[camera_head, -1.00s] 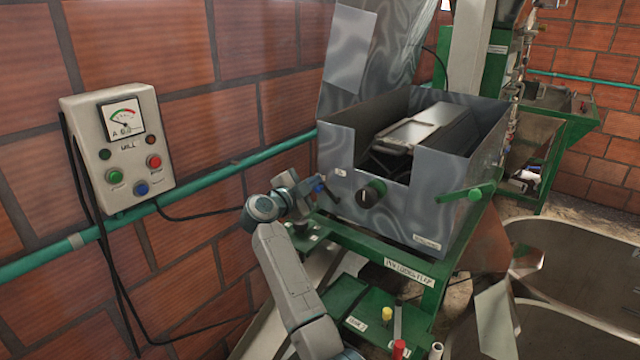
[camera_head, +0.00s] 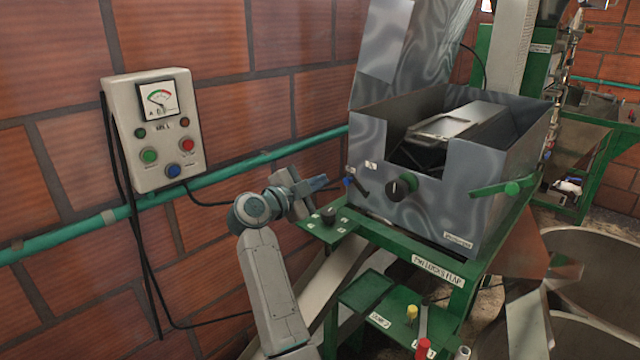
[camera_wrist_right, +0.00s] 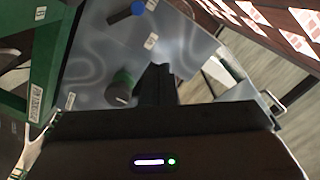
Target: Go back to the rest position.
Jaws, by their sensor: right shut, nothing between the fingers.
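My right gripper (camera_head: 318,184) is shut and empty in the head view. It is raised beside the left front corner of the grey metal machine box (camera_head: 428,207), just left of a blue-tipped lever (camera_head: 357,186). A small gap seems to show between the fingertips and the lever. In the right wrist view the shut dark fingers (camera_wrist_right: 158,80) point toward the grey metal panel, with a dark green knob (camera_wrist_right: 121,86) to their left and the blue lever tip (camera_wrist_right: 138,8) above. My left gripper is not in view.
A wall control box (camera_head: 158,130) with a gauge and several buttons hangs at left above a green pipe (camera_head: 70,235). A black knob (camera_head: 401,186) and a green handle (camera_head: 500,188) stick out of the machine. A green stand (camera_head: 440,283) holds labelled controls.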

